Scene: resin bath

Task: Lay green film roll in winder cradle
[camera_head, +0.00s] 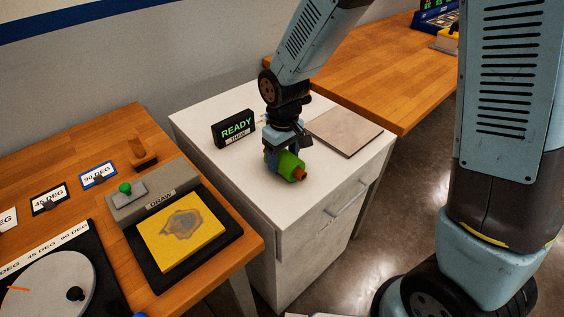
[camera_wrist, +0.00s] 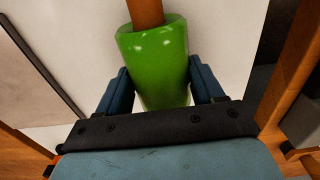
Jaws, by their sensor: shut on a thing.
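The green film roll (camera_head: 289,165) has a brown core sticking out of its end. My gripper (camera_head: 284,158) is shut on the roll, over the white cabinet top. In the wrist view the green roll (camera_wrist: 153,55) lies between the two blue fingers of my gripper (camera_wrist: 158,88), with the brown core pointing to the top of the picture. I cannot tell whether the roll touches the cabinet top. I cannot make out a winder cradle in either view.
The white cabinet (camera_head: 225,165) bears a READY sign (camera_head: 233,129) and a flat grey-beige board (camera_head: 343,131). At left, a wooden table (camera_head: 115,130) holds a yellow plate (camera_head: 183,228) in a black tray, a green-knobbed block, a dial and angle cards. Another wooden table (camera_head: 375,80) stands behind right.

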